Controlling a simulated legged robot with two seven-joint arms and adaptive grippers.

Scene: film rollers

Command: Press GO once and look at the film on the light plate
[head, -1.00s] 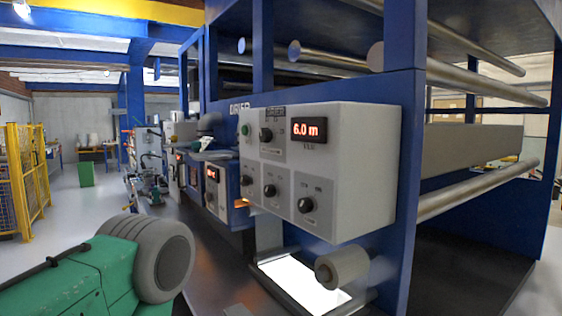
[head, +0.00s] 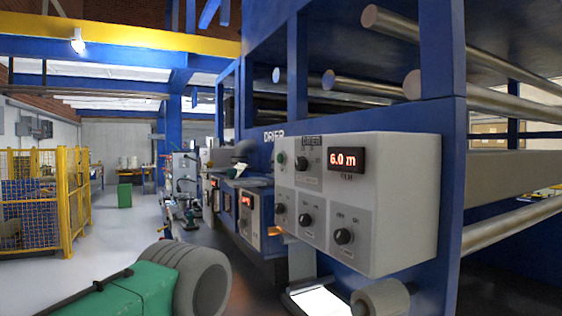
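A grey control box (head: 398,205) is fixed to the blue machine frame marked DRIER. Its red display (head: 346,160) reads 6.0 m. A green button (head: 282,158) sits at its upper left, with several black knobs (head: 343,236) around and below; I cannot read a GO label. The bright white light plate (head: 318,301) shows at the bottom, partly cut off by the picture's lower edge. A pale roller (head: 381,298) is beside it. I cannot make out film on the plate. Neither of my grippers is in view.
Several metal rollers (head: 520,224) span the blue frame at the right. Further machine units (head: 240,215) stand along the left side of the drier. A yellow fence (head: 73,200) stands at the far left.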

